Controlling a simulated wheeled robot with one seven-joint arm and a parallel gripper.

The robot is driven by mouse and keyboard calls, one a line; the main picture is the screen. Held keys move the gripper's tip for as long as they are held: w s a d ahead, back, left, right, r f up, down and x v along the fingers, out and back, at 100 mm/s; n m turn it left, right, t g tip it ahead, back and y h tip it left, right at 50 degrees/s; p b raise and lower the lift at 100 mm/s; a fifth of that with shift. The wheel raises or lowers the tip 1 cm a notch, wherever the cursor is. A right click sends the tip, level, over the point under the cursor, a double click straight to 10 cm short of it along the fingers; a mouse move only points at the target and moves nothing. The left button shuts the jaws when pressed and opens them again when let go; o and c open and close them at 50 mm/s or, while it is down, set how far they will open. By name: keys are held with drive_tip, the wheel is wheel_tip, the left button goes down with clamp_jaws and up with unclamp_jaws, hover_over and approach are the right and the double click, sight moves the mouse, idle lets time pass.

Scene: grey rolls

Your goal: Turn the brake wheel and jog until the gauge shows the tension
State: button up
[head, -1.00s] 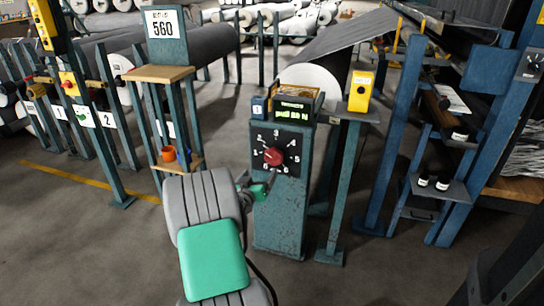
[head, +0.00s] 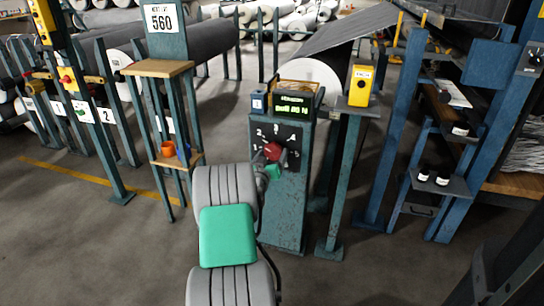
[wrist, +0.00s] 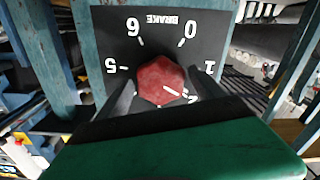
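The brake wheel, a red faceted knob (head: 272,151), sits on a black dial on the front of a blue-green post. In the wrist view the wheel (wrist: 161,80) is seen upside down, with its white mark toward the 2. My gripper (wrist: 162,82) has one dark finger on each side of the wheel; I cannot tell whether they touch it. In the head view my gripper (head: 273,165) is at the wheel and partly hides it and the lower dial. The gauge (head: 294,105) on top of the post glows green; its lower line reads something like "pull 85 N", blurred.
A yellow box (head: 361,86) stands on a post just right of the gauge. A sign reading 560 (head: 161,18) is above a wooden-topped stand (head: 157,68) at left. A small blue box (head: 258,104) sits left of the gauge. Blue frames stand at right.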

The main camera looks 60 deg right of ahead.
drive_tip(key=c, duration=1.2)
drive_tip(key=shift+o, duration=0.2)
drive_tip(key=shift+r+n+p, duration=0.15)
drive_tip(key=shift+n+p, duration=0.3)
drive_tip(key=shift+n, duration=1.85)
drive_tip(key=o, duration=1.4)
drive_tip(key=shift+a, duration=0.1)
drive_tip(key=a, duration=0.3)
drive_tip(key=s+a+p, duration=0.1)
drive_tip(key=a, duration=0.3)
drive_tip(key=shift+s+a+p, duration=0.2)
drive_tip(key=shift+a+p, duration=0.05)
drive_tip(key=shift+p, duration=0.05)
